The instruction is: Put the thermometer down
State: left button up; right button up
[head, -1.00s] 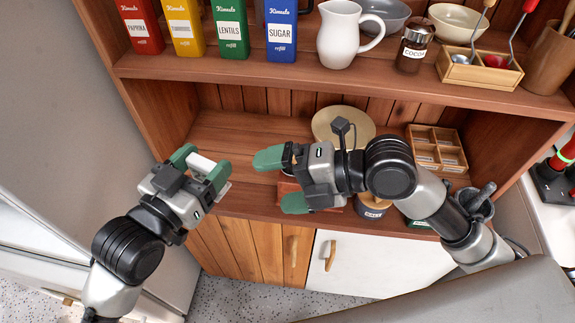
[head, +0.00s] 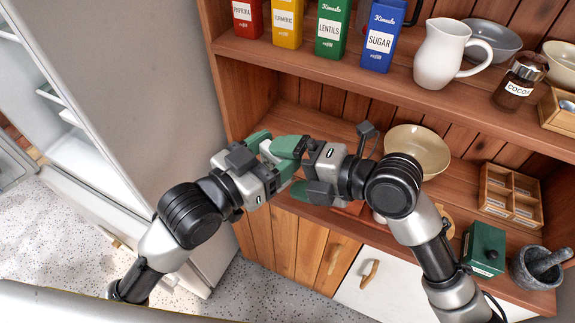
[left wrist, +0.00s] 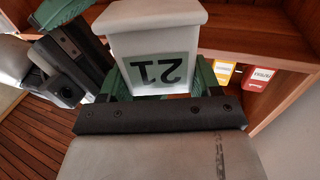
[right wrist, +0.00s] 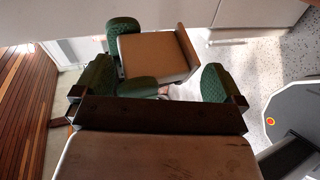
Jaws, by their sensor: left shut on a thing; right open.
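The thermometer (left wrist: 158,55) is a white block with a grey display reading 21, which appears upside down in the left wrist view. My left gripper (head: 270,153) is shut on it, with a green finger at either side. In the head view only a small white part of the thermometer (head: 266,150) shows between the fingers. My right gripper (head: 284,168) is open, close against the left one, its upper finger overlapping the thermometer's end in the picture. I cannot tell whether it touches. In the right wrist view the left gripper's green fingers (right wrist: 122,27) show between the right fingers.
Behind is a wooden shelf unit with a lower shelf (head: 290,118), bare at its left. A cream bowl (head: 415,150), divided wooden box (head: 510,195), green box (head: 483,248) and mortar (head: 540,265) stand to the right. Tins and a white jug (head: 440,55) stand above. An open fridge (head: 130,70) is left.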

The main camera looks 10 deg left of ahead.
jog(key=shift+w+a+f, duration=0.2)
jog(key=shift+a+f, duration=0.05)
jog(key=shift+a, duration=0.35)
jog(key=c, duration=0.6)
pick_arm(q)
jog(key=o, duration=0.6)
pick_arm(e)
jog(key=shift+c, duration=0.3)
pick_arm(q)
jog(key=o, duration=0.4)
pick_arm(e)
jog(key=c, duration=0.3)
pick_arm(q)
jog(key=shift+d, duration=0.1)
jog(key=shift+s, duration=0.1)
